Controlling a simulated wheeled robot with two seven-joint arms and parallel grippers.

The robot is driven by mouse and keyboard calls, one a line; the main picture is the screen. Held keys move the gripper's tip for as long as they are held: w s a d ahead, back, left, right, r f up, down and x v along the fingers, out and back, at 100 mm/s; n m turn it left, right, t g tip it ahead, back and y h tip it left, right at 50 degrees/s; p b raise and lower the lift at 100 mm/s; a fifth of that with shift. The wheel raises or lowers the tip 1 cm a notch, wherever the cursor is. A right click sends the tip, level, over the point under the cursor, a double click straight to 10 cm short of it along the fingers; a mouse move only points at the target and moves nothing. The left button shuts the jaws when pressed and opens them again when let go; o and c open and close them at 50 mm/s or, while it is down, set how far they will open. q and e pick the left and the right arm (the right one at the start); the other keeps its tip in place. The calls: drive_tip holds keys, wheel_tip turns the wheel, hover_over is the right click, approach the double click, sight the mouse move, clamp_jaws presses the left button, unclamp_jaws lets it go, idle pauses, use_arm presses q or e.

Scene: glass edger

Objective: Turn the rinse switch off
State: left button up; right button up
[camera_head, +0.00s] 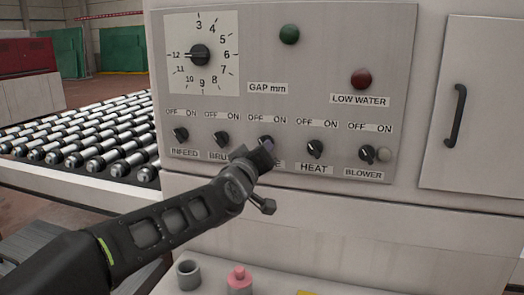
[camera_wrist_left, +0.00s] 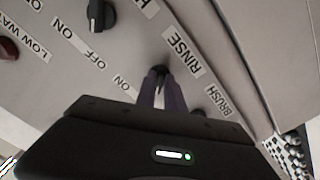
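The rinse switch (camera_head: 266,141) is a small dark rotary knob in the middle of a row on the grey panel, under an OFF/ON label. My left gripper (camera_head: 264,153) is at this knob and partly covers its RINSE label. In the left wrist view, the two fingers (camera_wrist_left: 160,88) stand close together on either side of the dark rinse knob (camera_wrist_left: 159,71), beside the RINSE label (camera_wrist_left: 183,54). They look shut on it. The knob's pointer is mostly hidden, so I cannot tell its setting. My right gripper is in neither view.
The infeed (camera_head: 181,135), brush (camera_head: 221,139), heat (camera_head: 315,149) and blower (camera_head: 367,154) knobs flank it closely. A roller conveyor (camera_head: 85,130) lies left; a pink button (camera_head: 239,278) is below.

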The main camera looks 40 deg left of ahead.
use_arm(q)
drive_tip(key=o, duration=0.4)
drive_tip(key=shift+c, duration=0.2)
drive_tip(key=v, duration=0.7)
drive_tip(key=shift+s+d, duration=0.15)
drive_tip(key=shift+s, duration=0.2)
